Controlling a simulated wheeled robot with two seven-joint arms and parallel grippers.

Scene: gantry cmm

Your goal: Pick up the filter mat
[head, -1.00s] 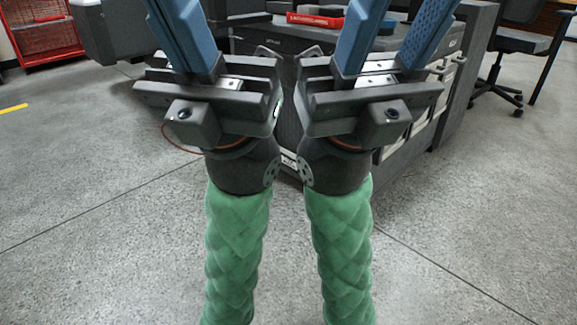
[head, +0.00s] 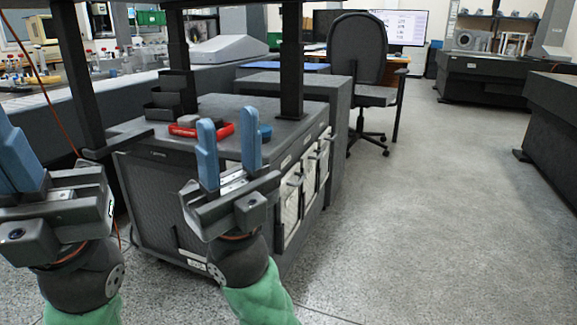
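I cannot clearly pick out a filter mat in the head view. Small items lie on the dark cabinet top (head: 275,128): a flat red item (head: 186,131), a grey lump (head: 187,121) and a blue round item (head: 264,132). My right gripper (head: 229,125) is in front of the cabinet, its two blue fingers pointing up and standing apart with nothing between them. The fingers partly cover the items behind. My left gripper (head: 18,155) is at the left edge, partly cut off by the frame, so its opening cannot be judged.
Dark posts (head: 291,60) rise at the cabinet. A black stepped tray (head: 172,97) stands on its back left. An office chair (head: 358,75) stands behind the cabinet. Open speckled floor (head: 430,200) lies to the right, with a dark bench (head: 550,125) at the far right.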

